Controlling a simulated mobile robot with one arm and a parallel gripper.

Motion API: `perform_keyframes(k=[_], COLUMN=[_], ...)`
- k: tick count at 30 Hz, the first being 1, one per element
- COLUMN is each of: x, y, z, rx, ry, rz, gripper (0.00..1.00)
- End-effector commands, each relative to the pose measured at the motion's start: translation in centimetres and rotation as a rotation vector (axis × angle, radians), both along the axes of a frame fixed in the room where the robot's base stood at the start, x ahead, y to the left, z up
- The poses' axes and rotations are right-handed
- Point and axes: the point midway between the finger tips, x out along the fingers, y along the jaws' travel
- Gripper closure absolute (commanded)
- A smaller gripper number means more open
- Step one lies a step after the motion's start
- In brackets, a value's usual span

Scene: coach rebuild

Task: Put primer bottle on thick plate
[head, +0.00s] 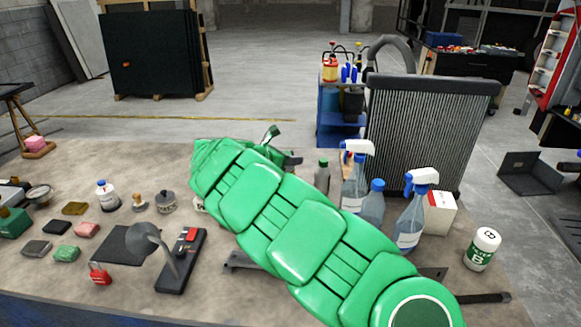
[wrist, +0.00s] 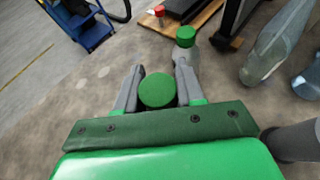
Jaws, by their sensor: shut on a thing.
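My gripper (wrist: 158,78) is shut on an upright thing with a round dark green top, which I take to be the primer bottle (wrist: 157,91). Its body is mostly hidden below the top, and in the head view my green arm covers it. A second bottle, grey with a green cap (wrist: 185,37), stands just beyond the fingers; it also shows in the head view (head: 322,178). A flat dark square plate (head: 118,243) lies at the left of the table; I cannot tell for sure that it is the thick plate.
Spray bottles (head: 409,222) and a radiator (head: 425,130) stand right of my arm, with a white canister (head: 482,248) at the right edge. Blocks, a lamp-like stand (head: 178,262) and a red padlock (head: 100,273) crowd the left. Bare table (head: 150,165) lies at the back left.

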Motion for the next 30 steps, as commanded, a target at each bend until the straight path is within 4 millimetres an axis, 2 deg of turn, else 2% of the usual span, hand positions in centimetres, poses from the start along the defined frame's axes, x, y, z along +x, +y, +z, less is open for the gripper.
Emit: perform_keyframes(k=[4, 11, 22, 23, 27, 30], x=[0.4, 0.3, 0.3, 0.3, 0.3, 0.3], y=[0.1, 0.0, 0.1, 0.0, 0.1, 0.1], z=[-0.5, -3.4, -3.7, -3.7, -3.7, -3.7], rx=[0.0, -0.001, -0.001, 0.0, 0.0, 0.0], ry=[0.0, 0.001, 0.0, 0.0, 0.0, 0.0], rz=[0.0, -0.001, -0.001, -0.001, -0.001, -0.001], gripper=[1.0, 1.0, 1.0, 0.6, 0.38, 0.37])
